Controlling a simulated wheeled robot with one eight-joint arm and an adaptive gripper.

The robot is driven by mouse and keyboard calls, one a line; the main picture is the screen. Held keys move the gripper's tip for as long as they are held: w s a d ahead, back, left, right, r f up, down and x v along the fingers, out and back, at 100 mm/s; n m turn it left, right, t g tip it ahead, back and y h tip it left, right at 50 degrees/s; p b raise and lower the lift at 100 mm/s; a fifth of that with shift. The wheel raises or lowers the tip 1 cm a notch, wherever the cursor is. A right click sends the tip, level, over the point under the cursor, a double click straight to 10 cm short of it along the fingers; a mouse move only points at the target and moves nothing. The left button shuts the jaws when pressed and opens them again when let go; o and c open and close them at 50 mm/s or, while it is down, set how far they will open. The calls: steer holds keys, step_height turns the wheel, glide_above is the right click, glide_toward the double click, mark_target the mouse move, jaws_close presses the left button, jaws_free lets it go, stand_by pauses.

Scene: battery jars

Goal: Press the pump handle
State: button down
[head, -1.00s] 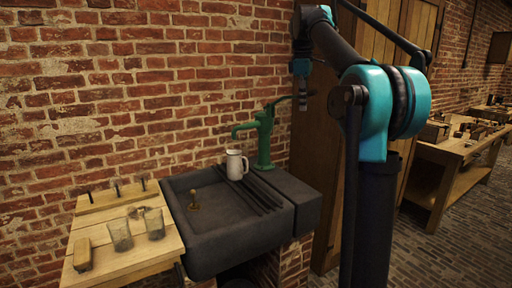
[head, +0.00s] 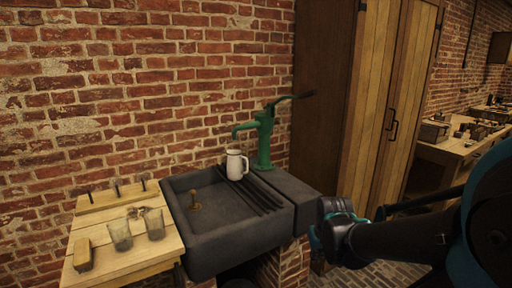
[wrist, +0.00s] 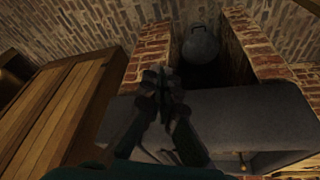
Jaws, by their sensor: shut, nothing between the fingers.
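The green hand pump (head: 265,143) stands at the back right corner of the dark sink (head: 212,250). Its pump handle (head: 291,98) slants up to the right and ends in a dark grip; it is clear of my arm. My gripper (wrist: 165,88) is shut and empty in the wrist view, with the sink's dark stone edge (wrist: 240,115) behind it. In the head view my wrist is low, to the right of the sink and well below the handle; the fingertips cannot be made out there. The pump is not visible in the wrist view.
A white mug (head: 236,165) stands on the sink's ribbed ledge under the spout. A wooden board table (head: 105,272) with glasses (head: 121,236) and a brush-like block (head: 82,253) is at left. A tall wooden cabinet (head: 372,110) stands right of the pump. A bucket (wrist: 200,45) is under the sink.

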steer(key=shift+m, duration=0.4)
steer(key=s+f, duration=0.2)
steer(key=s, duration=0.1)
steer(key=shift+s+f, duration=0.25)
steer(key=shift+f, duration=0.15)
steer(key=w+d+r+n+t+y, duration=0.1)
steer(key=w+r+n, duration=0.1)
steer(key=w+r, duration=1.35)
steer(key=w+d+r+n, duration=0.1)
steer(key=w+r+n, duration=0.1)
steer(key=w+r, duration=1.35)
step_height(320, 180, up, 34)
steer(key=d+n+t+y, duration=0.1)
steer(key=d+n+t, duration=0.1)
steer(key=d+n, duration=0.1)
steer(key=shift+w, duration=0.4)
steer(key=shift+f, duration=0.15)
